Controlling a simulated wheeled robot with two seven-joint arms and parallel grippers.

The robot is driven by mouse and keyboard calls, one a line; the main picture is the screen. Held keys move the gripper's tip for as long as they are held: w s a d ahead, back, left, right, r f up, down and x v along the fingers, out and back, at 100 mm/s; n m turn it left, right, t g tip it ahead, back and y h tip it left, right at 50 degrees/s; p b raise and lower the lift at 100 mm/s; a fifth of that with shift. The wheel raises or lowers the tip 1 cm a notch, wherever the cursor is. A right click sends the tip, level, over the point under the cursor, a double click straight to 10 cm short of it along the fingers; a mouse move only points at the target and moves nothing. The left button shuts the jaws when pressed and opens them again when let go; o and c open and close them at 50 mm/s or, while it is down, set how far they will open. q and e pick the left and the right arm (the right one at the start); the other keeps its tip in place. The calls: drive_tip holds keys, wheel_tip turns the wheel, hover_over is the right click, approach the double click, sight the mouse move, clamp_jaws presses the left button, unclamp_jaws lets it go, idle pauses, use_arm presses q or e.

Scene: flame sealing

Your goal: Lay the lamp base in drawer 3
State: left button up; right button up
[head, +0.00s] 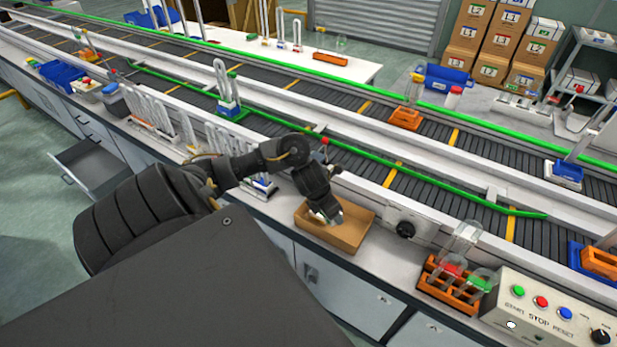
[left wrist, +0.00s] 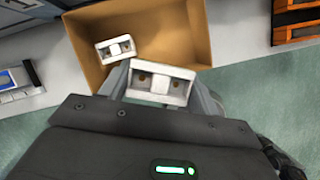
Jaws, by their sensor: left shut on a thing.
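My left gripper (head: 330,214) is low over the cardboard box (head: 352,236) on the bench. A second white lamp base (left wrist: 115,48) lies in the box. An open drawer (head: 92,165) sticks out of the bench front at the left; its number is not readable. My right gripper is not in view.
An orange rack with glass bulbs (head: 450,285) and a button panel (head: 545,310) stand right of the box. Racks of white tubes (head: 160,125) line the bench to the left. A conveyor (head: 300,95) runs behind.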

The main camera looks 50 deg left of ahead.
use_arm(q)
drive_tip(key=w+d+m+g+h+b, duration=0.1)
drive_tip(key=w+d+m+g+h, duration=0.15)
drive_tip(key=d+m, duration=0.9)
drive_tip(key=s+d+r+m+g+b, duration=0.1)
drive_tip(key=s+d+m+g, duration=0.3)
drive_tip(key=m, duration=0.9)
drive_tip(key=s+d+b, duration=0.1)
drive_tip(key=s+d, duration=0.1)
drive_tip(key=d, duration=0.1)
drive_tip(key=shift+d+g+h+b, duration=0.2)
drive_tip(key=shift+g+h+b, duration=0.1)
drive_tip(key=shift+g+h, duration=0.05)
